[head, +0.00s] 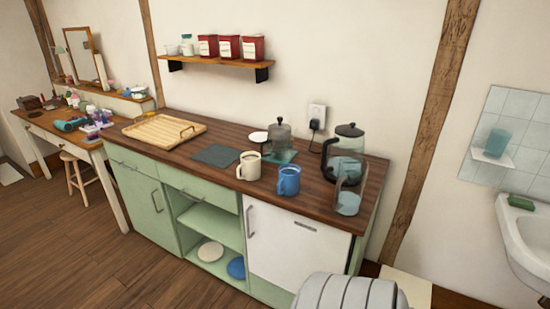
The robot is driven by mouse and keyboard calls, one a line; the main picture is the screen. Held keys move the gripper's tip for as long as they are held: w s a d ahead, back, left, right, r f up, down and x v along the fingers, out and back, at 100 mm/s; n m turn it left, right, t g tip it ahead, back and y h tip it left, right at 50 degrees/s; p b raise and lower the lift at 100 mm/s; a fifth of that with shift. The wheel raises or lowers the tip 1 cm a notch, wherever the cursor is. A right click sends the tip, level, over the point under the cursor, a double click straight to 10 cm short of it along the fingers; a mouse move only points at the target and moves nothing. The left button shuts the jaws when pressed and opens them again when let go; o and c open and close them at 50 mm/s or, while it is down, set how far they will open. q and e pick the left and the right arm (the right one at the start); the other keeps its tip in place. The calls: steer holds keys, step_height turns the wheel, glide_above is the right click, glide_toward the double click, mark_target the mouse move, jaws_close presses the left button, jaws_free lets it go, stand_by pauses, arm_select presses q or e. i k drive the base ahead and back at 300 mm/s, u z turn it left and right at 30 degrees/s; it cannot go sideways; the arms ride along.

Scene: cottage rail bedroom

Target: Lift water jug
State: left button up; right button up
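A clear glass jug (349,201) with bluish contents low inside it stands upright near the front right corner of the wooden counter (210,135). I take it for the water jug. Its upper part overlaps the glass kettle (347,133) with black lid and handle just behind it, so I cannot tell how far apart they are. Neither of my grippers shows in the head view.
A blue mug (289,181) and a cream mug (249,166) stand left of the jug. A grey press pot (279,139) stands behind them. A wooden tray (164,132) lies further left. A shelf (217,63) hangs above. A sink (525,235) is right.

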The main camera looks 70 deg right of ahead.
mark_target(352, 175)
steer(key=u, duration=0.3)
steer(key=k, duration=1.2)
steer(key=z, duration=0.9)
